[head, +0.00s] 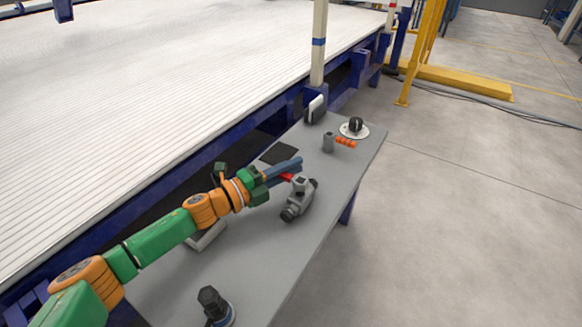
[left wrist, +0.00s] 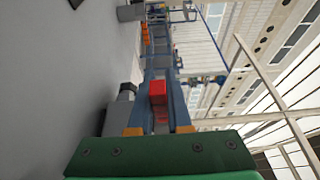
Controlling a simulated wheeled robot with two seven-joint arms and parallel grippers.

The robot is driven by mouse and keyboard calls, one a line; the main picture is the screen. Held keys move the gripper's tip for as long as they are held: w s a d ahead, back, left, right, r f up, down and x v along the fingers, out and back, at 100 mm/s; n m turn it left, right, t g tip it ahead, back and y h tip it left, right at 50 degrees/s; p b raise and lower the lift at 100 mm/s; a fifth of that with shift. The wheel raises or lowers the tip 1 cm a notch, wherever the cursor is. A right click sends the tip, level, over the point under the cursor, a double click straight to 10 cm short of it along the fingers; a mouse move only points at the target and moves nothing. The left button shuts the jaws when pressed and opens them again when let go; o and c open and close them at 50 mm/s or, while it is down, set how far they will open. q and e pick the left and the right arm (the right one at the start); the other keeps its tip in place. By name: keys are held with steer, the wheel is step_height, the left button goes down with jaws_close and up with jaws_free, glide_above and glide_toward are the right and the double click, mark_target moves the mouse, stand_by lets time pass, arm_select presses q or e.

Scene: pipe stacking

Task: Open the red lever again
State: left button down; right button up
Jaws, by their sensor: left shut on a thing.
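The red lever (head: 287,177) sits on a grey valve (head: 300,198) lying on the grey table. My left gripper (head: 293,166) reaches in from the left with its blue fingers beside the valve. In the left wrist view the red lever (left wrist: 157,93) lies between the two blue fingers (left wrist: 158,78), and the gripper is shut on it. Part of the grey valve (left wrist: 124,104) shows to the left of the fingers. In the head view the fingers hide part of the lever. My right gripper is in neither view.
On the grey table (head: 262,243), a grey cylinder (head: 328,142), an orange piece (head: 346,142) and a dark knob on a white disc (head: 355,127) stand farther back. A dark fitting (head: 212,303) stands at the front. A ribbed white platform (head: 150,80) borders the table's left.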

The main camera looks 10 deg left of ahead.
mark_target(279, 177)
arm_select(q)
steer(key=shift+s, duration=0.1)
steer(key=n+t+y+p, duration=0.1)
steer(key=n+t+y, duration=0.1)
steer(key=y, duration=0.1)
steer(key=s+a+n+t+y+p, duration=0.1)
steer(key=y, duration=0.1)
steer(key=shift+n+p, duration=0.35)
steer(key=shift+n, duration=0.05)
steer(key=shift+s+a+n+t+y, duration=0.1)
steer(key=shift+a+n+t+y, duration=0.15)
steer(key=shift+n+t+y, duration=0.2)
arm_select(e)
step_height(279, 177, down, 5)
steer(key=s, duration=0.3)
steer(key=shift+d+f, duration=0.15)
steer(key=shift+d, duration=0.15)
arm_select(q)
steer(key=c, duration=0.9)
jaws_free()
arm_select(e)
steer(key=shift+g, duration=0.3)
arm_select(q)
steer(key=shift+o, duration=0.2)
steer(key=p+v, duration=0.1)
steer(key=v, duration=0.6)
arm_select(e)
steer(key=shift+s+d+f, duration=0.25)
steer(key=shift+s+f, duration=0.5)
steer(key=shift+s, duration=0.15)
